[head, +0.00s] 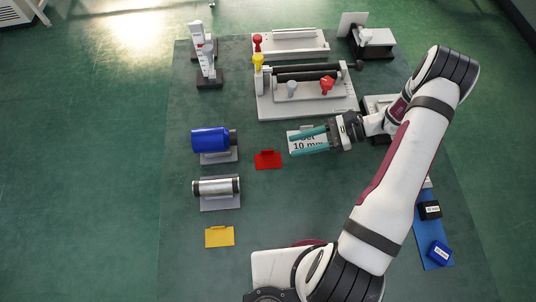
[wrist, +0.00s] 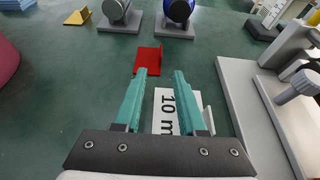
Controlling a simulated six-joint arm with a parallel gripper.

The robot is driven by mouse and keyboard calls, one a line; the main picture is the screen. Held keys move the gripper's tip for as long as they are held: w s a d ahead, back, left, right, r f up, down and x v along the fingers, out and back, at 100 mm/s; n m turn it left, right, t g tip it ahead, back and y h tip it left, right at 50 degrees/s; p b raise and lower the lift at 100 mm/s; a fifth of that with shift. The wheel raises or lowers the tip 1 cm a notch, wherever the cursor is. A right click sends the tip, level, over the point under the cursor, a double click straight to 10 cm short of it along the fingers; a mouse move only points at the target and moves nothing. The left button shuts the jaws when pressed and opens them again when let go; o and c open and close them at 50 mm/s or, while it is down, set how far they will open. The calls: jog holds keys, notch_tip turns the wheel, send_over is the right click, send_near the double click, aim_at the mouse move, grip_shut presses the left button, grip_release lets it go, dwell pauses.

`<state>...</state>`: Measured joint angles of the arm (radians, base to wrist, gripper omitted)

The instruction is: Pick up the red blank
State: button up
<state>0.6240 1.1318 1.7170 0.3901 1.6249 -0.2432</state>
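The red blank (head: 268,160) is a small flat red plate with a raised tab along its far edge in the head view. It lies on the dark green mat, left of my gripper (head: 294,144). In the wrist view the red blank (wrist: 147,61) is just beyond the fingertips, slightly left of the middle between them. My gripper (wrist: 160,72) has two teal fingers, spread apart with nothing between them. The fingers are over a white plate (head: 307,151) marked "10 mm", which they partly cover.
A blue cylinder (head: 210,140) and a silver cylinder (head: 215,187) sit on grey stands at left. A yellow plate (head: 219,237) lies nearer. A grey fixture (head: 308,108) with rollers and knobs stands behind my gripper.

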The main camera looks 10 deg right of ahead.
aim_at(277, 153)
jog(key=x, duration=0.6)
jog(key=shift+a, duration=0.25)
grip_shut()
